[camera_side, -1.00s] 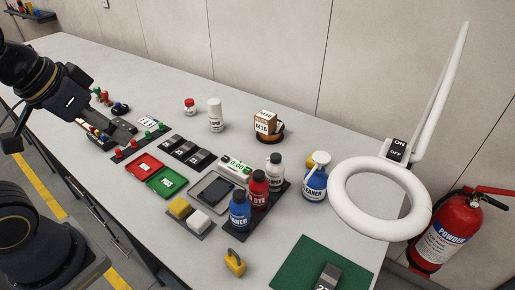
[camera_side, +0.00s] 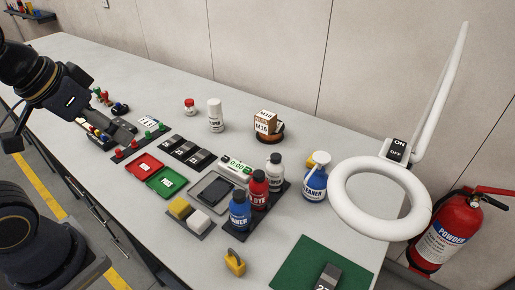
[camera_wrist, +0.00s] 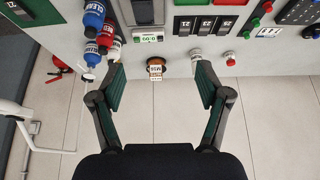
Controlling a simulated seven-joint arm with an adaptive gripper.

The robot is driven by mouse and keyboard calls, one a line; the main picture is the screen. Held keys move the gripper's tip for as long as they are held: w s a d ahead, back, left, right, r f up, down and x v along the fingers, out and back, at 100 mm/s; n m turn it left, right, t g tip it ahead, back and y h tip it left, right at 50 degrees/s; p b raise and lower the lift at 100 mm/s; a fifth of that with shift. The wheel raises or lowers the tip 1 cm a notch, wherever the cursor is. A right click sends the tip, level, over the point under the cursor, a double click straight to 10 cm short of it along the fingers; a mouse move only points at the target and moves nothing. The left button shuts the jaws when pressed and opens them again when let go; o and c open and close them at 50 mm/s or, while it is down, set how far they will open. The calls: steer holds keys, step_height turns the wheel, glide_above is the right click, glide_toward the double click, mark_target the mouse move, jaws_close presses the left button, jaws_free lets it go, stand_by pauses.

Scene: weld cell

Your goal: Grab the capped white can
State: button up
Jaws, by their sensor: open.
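The capped white can (camera_side: 215,115) stands upright on the bench toward the wall in the side view, with a white cap and dark lettering. In the wrist view the white can (camera_wrist: 196,54) shows small at the bench edge, just beyond the right finger's tip, which may cover part of it. My gripper (camera_wrist: 161,85) is open, with nothing between its fingers in the wrist view.
A small red-capped jar (camera_side: 190,106) stands left of the can, and a block on an amber roll (camera_side: 266,126) stands right. Several bottles stand in a dark tray (camera_side: 267,222). A ring lamp (camera_side: 342,196) overhangs the right end. Bench around the can is clear.

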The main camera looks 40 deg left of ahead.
stand_by(0.3)
steer(key=w+a+r+n+t, duration=0.1)
steer(key=w+a+r+n, duration=0.1)
steer(key=w+r, duration=0.45)
steer(key=w+a+r+n+t, duration=0.1)
steer(key=w+a+r+n, duration=0.15)
steer(key=w, duration=0.75)
steer(key=n+g+y, duration=0.2)
glide_above(215, 113)
steer(key=s+d, duration=0.3)
steer(key=s, duration=0.3)
step_height(215, 113, down, 8)
steer(key=f, duration=0.1)
steer(key=shift+m+g, duration=0.25)
steer(key=shift+g, duration=0.65)
steer(key=x, duration=1.3)
steer(key=s+x, duration=0.1)
steer(key=x, duration=0.5)
steer(key=shift+w+f, duration=0.1)
steer(key=shift+f, duration=0.25)
steer(key=shift+a+x, duration=0.2)
steer(key=shift+x, duration=2.85)
steer(key=shift+w+r, duration=0.15)
steer(key=c, duration=1.3)
steer(key=shift+c, duration=0.3)
